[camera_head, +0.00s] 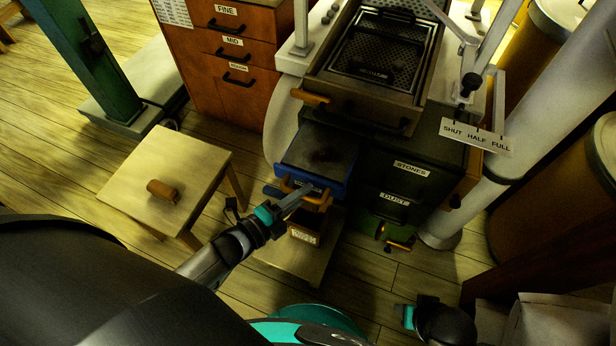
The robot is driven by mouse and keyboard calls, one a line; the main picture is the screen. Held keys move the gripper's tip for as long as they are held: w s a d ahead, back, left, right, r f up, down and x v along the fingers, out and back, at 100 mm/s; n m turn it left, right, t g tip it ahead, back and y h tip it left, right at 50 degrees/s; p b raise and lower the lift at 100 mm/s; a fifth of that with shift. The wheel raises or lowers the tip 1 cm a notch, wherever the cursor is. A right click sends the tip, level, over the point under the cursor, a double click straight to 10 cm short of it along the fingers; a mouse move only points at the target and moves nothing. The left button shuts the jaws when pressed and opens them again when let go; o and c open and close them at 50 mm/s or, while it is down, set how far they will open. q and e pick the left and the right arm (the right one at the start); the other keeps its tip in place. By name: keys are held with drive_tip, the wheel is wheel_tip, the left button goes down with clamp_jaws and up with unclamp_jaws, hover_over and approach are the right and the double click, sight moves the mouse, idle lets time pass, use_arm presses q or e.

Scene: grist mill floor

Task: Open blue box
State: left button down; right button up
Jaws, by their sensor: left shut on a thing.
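The blue box (345,185) is a drawer-like box in the dark green cabinet, below the wooden sieve tray. It sticks out toward me, and its dark inside shows from above. Its orange-brown handle (322,200) is at the front. My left gripper (308,190) reaches in from the lower left and is shut on this handle. The fingers hide part of the handle. My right gripper (404,316) is low in the picture, over the floor and away from the box; its fingers are too unclear to judge.
A small wooden stool (165,175) with a brown cylinder (163,190) on it stands left. The sieve tray (385,50) is above the box. Drawers labelled STONES and DUST (395,199) are to its right. A sign (477,137) hangs at right.

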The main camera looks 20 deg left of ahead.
use_arm(q)
drive_tip(key=shift+s, duration=0.5)
use_arm(e)
drive_tip(key=shift+s+f, duration=0.15)
drive_tip(key=shift+f, duration=0.1)
use_arm(q)
drive_tip(key=c, duration=0.8)
unclamp_jaws()
drive_tip(key=p+v, duration=0.3)
drive_tip(key=v, duration=1.2)
drive_tip(key=shift+p, duration=0.35)
use_arm(e)
drive_tip(key=s+d+f, duration=0.2)
drive_tip(key=s+f, duration=0.1)
drive_tip(key=f, duration=0.3)
drive_tip(key=shift+s+d+f, duration=0.25)
drive_tip(key=shift+s, duration=0.1)
